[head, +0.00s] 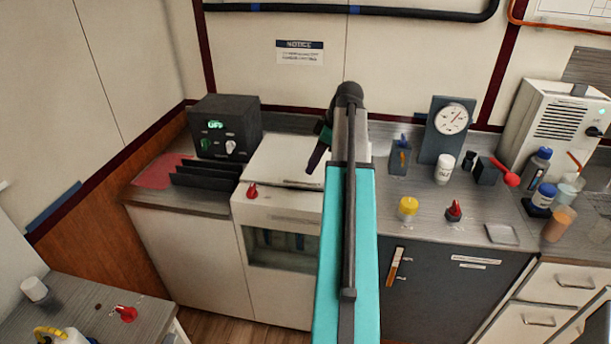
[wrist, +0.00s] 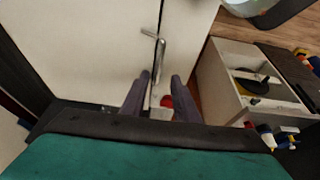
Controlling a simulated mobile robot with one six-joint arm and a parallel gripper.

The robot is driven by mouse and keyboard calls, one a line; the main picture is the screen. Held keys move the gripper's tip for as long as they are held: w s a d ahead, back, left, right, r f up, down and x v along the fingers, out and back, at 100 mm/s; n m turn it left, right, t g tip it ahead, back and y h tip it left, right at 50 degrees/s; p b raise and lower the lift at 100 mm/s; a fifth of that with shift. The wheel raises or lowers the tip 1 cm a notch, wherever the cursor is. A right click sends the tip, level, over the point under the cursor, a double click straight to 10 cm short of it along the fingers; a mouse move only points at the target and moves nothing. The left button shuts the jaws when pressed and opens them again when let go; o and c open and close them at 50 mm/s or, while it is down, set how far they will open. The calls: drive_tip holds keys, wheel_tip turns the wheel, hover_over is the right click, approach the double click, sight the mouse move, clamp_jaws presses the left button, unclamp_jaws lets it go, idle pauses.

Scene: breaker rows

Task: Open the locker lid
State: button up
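The likely locker is a white cabinet (head: 276,218) with a dark front window, built into the counter at centre left in the head view. Its pale flat lid (head: 285,158) on top looks closed. A red knob (head: 252,190) sits at its front left edge. My gripper (head: 316,158) hangs above the lid's right side, and my teal arm covers the cabinet's right edge. In the wrist view my gripper (wrist: 161,77) has its two dark fingers apart. A small red piece (wrist: 166,102) shows between them; whether it is the knob I cannot tell.
A black control box (head: 225,128) with a green display stands left of the lid, with dark upright plates before it. Right of my arm are a yellow-capped jar (head: 408,208), a white bottle (head: 444,168) and a gauge (head: 450,120). The wrist view shows a metal lever handle (wrist: 160,55) on a pale panel.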

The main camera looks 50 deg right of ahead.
drive_tip(key=shift+p+x, duration=0.75)
drive_tip(key=shift+x, duration=2.7)
clamp_jaws()
